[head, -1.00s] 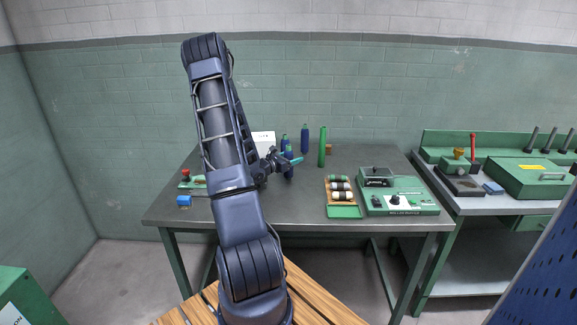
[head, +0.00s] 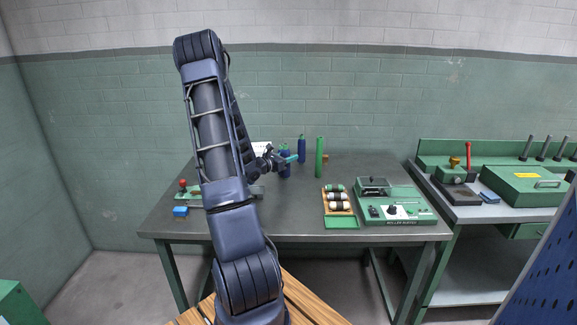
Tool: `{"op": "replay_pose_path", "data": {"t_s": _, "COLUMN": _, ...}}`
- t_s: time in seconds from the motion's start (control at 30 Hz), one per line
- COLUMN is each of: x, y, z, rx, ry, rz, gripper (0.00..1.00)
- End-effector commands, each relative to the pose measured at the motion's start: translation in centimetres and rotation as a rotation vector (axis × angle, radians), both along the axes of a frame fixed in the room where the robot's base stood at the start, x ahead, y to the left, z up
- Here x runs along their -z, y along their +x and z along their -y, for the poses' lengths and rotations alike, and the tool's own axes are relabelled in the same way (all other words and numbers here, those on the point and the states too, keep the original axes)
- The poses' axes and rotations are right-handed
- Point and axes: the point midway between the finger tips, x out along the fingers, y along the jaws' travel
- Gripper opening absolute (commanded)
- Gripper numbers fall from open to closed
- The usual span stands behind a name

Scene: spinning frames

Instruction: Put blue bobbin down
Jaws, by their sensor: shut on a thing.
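My gripper (head: 287,160) is over the back middle of the grey table (head: 270,222), pointing right, with teal fingertips. It is shut on an upright blue bobbin (head: 284,171), which is partly covered by the fingers. I cannot tell whether the bobbin's base touches the table. A second blue bobbin (head: 301,150) stands upright just behind and to the right. A tall green bobbin (head: 319,158) stands further right, apart from my gripper.
A tray with several dark and pale rolls (head: 338,208) and a green roller machine (head: 397,207) are at the table's right. The front middle is clear.

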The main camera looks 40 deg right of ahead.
Motion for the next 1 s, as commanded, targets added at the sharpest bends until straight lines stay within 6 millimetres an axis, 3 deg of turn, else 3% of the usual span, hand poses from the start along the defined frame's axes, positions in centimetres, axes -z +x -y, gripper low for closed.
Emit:
{"op": "replay_pose_path", "data": {"t_s": 0.1, "x": -1.9, "y": 0.0, "z": 0.0, "rx": -0.001, "ry": -0.002, "rz": 0.004, "gripper": 0.14}}
{"op": "replay_pose_path", "data": {"t_s": 0.33, "x": -4.1, "y": 0.2, "z": 0.0, "rx": -0.003, "ry": 0.0, "rz": 0.002, "gripper": 0.14}}
{"op": "replay_pose_path", "data": {"t_s": 0.47, "x": -5.1, "y": 2.1, "z": -0.1, "rx": -0.025, "ry": 0.002, "rz": 0.003, "gripper": 0.14}}
{"op": "replay_pose_path", "data": {"t_s": 0.57, "x": -6.2, "y": 5.0, "z": -0.3, "rx": -0.061, "ry": 0.006, "rz": 0.006, "gripper": 0.14}}
{"op": "replay_pose_path", "data": {"t_s": 0.77, "x": -9.4, "y": 13.0, "z": -1.5, "rx": -0.166, "ry": 0.016, "rz": 0.012, "gripper": 0.14}}
{"op": "replay_pose_path", "data": {"t_s": 1.0, "x": -14.0, "y": 22.1, "z": -4.4, "rx": -0.298, "ry": 0.021, "rz": 0.014, "gripper": 0.14}}
